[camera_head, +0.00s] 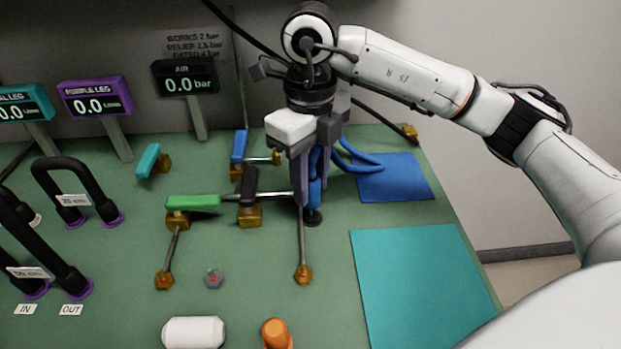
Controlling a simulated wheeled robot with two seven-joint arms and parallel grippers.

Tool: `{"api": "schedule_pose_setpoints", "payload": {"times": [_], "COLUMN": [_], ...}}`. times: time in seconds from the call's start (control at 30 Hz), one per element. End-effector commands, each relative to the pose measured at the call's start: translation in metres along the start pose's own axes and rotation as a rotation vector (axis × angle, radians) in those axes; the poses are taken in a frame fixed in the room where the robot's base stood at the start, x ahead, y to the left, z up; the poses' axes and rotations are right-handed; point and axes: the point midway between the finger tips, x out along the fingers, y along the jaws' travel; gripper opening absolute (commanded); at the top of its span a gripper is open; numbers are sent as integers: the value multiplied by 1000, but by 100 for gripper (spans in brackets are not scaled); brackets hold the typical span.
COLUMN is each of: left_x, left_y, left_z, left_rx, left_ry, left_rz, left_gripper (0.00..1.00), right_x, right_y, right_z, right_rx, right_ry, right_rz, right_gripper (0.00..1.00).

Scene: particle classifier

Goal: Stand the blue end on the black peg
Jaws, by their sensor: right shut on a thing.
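My right gripper (310,178) points down at the middle of the bench, with its fingers shut on the blue end (315,182) of a blue hose. The blue end hangs roughly upright between the fingers, partly hidden by them. The black peg (312,217) stands on the green bench directly below. Its top is hidden by the blue end and the fingers, so I cannot tell whether the end is around the peg or just above it. The rest of the blue hose (358,160) curves right toward a blue mat (400,182). My left gripper is not in view.
Brass valves with green (195,203), black (249,186) and blue (239,147) levers stand left of the gripper. Black hose loops (75,168) are at the left. A white cylinder (193,332) and an orange piece (277,333) lie in front. The teal mat (420,285) is clear.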

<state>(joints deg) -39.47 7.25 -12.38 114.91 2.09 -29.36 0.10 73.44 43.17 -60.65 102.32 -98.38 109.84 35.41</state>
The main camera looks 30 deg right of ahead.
Motion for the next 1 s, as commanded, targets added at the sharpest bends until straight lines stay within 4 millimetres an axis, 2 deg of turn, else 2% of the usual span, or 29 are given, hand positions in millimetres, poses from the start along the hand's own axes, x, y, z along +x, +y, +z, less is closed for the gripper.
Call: {"api": "schedule_pose_setpoints", "payload": {"times": [1.0], "left_x": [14], "left_y": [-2], "left_z": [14], "left_rx": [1], "left_ry": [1], "left_rz": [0], "left_gripper": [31], "right_x": [27], "right_y": [0], "right_z": [0], "right_rx": [0], "right_ry": [0], "right_rz": [-1], "right_gripper": [6]}}
